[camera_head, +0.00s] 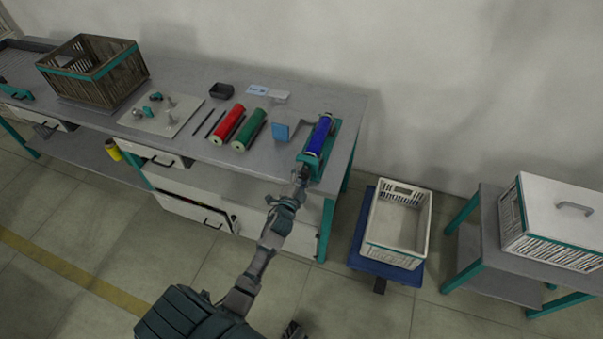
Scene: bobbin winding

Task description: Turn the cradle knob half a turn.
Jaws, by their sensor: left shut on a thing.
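The cradle (334,139) is a teal frame near the right end of the grey workbench, with a blue bobbin (319,137) lying in it. My left gripper (303,171) reaches up from below to the cradle's near end, at the bench's front edge. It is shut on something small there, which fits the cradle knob. The knob itself is hidden behind the fingers, so its angle cannot be read.
Left of the cradle are a blue card (280,132), a green roll (249,130) and a red roll (228,124). A slatted crate (93,72) stands at the far left. A white basket (398,226) and a side table (478,262) are right of the bench.

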